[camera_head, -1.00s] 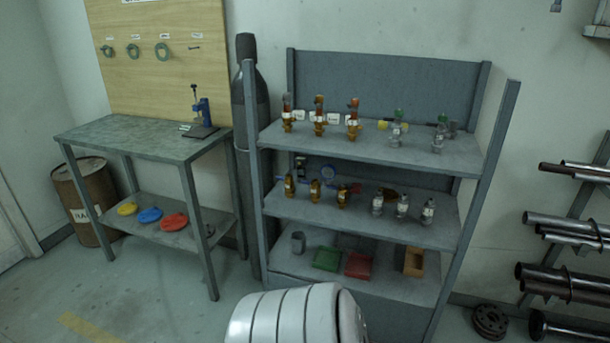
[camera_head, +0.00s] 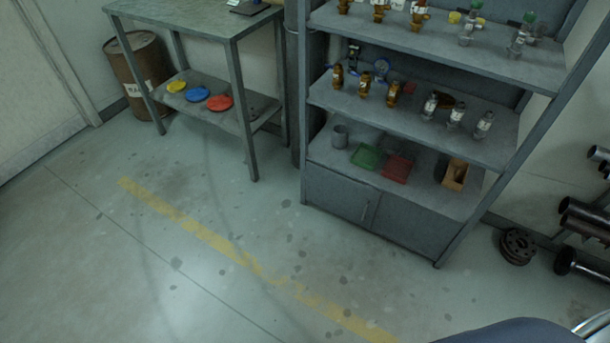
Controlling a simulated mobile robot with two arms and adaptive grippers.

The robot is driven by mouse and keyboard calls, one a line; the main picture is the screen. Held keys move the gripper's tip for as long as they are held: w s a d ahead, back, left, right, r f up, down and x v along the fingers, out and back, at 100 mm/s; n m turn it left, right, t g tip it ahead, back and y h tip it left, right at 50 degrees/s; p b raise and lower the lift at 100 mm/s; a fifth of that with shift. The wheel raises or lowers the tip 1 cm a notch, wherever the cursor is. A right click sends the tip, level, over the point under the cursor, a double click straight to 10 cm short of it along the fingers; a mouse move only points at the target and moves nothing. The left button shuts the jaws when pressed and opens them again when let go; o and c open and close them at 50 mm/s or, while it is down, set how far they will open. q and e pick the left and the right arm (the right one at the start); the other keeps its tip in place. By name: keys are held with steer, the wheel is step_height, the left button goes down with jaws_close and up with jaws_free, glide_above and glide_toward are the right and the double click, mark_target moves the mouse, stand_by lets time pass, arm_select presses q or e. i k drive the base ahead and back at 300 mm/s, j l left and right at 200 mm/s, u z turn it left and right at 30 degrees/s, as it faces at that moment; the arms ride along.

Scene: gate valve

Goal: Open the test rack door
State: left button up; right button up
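A grey open-shelf rack (camera_head: 430,125) stands against the back wall at the right of centre. It holds brass and silver valves, a blue gauge, and green and red trays. I cannot tell whether this is the test rack door. Neither of my grippers is in the head view. Part of my own body shows at the bottom right corner.
A workbench (camera_head: 200,18) with coloured discs on its lower shelf stands at the left, beside a rusty barrel (camera_head: 137,75). Pipes and a flange (camera_head: 517,246) are at the right. The floor (camera_head: 200,260) with a yellow stripe is clear.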

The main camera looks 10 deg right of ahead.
mark_target(353, 200)
steer(key=z, duration=0.7)
